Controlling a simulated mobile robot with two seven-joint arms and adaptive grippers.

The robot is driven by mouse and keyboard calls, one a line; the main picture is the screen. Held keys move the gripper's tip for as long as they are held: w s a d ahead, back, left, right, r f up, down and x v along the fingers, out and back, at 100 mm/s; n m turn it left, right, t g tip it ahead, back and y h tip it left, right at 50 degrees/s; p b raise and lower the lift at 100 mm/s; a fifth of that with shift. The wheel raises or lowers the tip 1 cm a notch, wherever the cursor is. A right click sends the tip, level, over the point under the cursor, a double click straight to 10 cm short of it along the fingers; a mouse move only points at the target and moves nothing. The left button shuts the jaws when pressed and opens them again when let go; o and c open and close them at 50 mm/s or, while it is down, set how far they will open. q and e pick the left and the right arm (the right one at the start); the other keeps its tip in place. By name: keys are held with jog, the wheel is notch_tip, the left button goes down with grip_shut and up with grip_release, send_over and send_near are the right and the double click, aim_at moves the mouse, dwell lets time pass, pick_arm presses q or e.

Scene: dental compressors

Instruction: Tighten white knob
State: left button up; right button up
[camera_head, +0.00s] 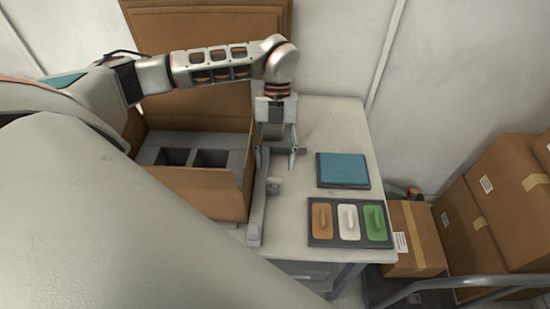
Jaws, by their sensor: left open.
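A pale grey fixture (255,232) stands along the left side of the table, beside the box. A small pale knob-like part (274,185) sticks out of its side; I cannot tell for sure that it is the white knob. My left gripper (277,154) points down over the table at the fixture's far end, with its fingers apart. The knob-like part is nearer the front than the fingers, apart from them. I cannot tell whether the fingers touch the fixture. My right gripper is out of view.
An open cardboard box (200,190) with grey foam stands left of the fixture. A blue pad (343,169) and a dark tray (323,242) with brown, white and green handled pieces lie on the table (333,121). Cardboard boxes (505,205) and a cart rail (480,285) are at right.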

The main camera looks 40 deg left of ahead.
aim_at(275, 178)
pick_arm(q)
jog(key=shift+x, duration=2.2)
jog(key=shift+a+f, duration=0.1)
jog(key=c, duration=1.1)
jog(key=shift+c, duration=0.2)
